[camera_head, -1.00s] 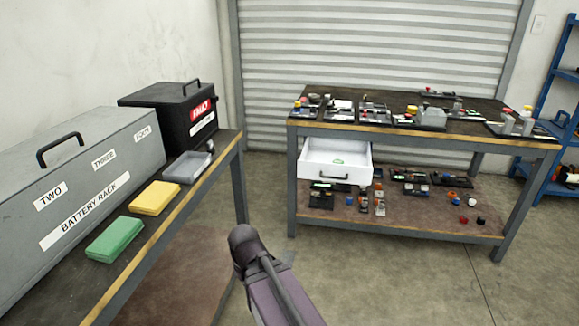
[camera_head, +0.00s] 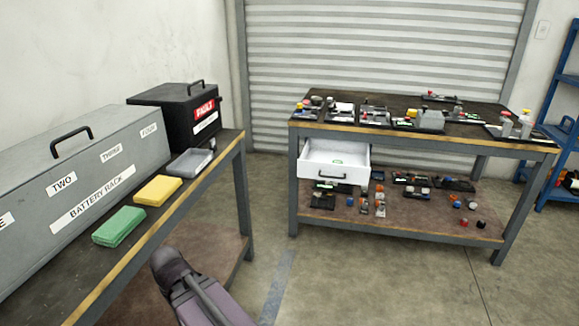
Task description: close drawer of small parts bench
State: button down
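The small parts bench (camera_head: 400,138) stands ahead and to the right, with a dark top and grey legs. Its white drawer (camera_head: 334,173) is pulled out under the left part of the top, and a small green item lies inside. The drawer front has a dark handle (camera_head: 332,178) facing me. A dark purple-grey piece of my arm (camera_head: 192,288) shows at the bottom, left of the drawer and well apart from it. My gripper's fingers are not visible in this view.
A battery rack bench (camera_head: 150,250) stands at the left, carrying a grey battery rack (camera_head: 85,185), a black FAULT box (camera_head: 190,115) and green, yellow and grey packs. Small parts sit on the bench top and lower shelf (camera_head: 420,220). Open floor (camera_head: 340,270) lies before the drawer.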

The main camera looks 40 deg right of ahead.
aim_at(315, 162)
jog(key=u, duration=0.2)
jog(key=k, duration=1.55)
jog(key=z, duration=0.9)
jog(key=i, duration=1.45)
jog(key=z, duration=0.05)
